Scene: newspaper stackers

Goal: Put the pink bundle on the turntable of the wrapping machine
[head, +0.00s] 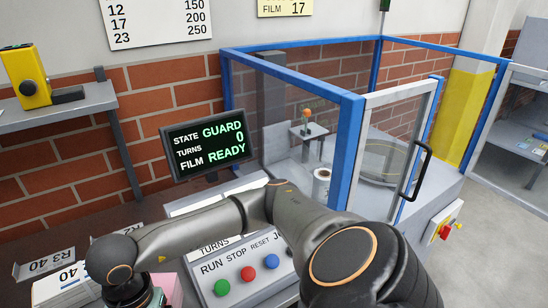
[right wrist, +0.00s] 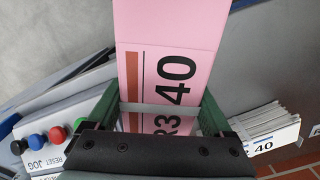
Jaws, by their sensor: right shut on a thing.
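The pink bundle (right wrist: 180,30) has a brown stripe and the print "R3 40". In the right wrist view my right gripper (right wrist: 160,112) is shut on it, with a green finger on each side. In the head view a bit of the pink bundle (head: 170,287) shows at the lower left, mostly hidden by my right arm. The turntable (head: 384,164) is a round plate inside the wrapping machine (head: 350,150), seen through a clear panel. The white-framed door with a black handle (head: 418,172) stands at its front. My left gripper is not in view.
A control panel (head: 228,288) with coloured buttons stands in front of the machine. A screen (head: 208,140) reads GUARD, 0 turns, film READY. A white bundle (head: 68,286) lies at the lower left. Blue posts frame the machine; a red switch (head: 445,231) sits on its base.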

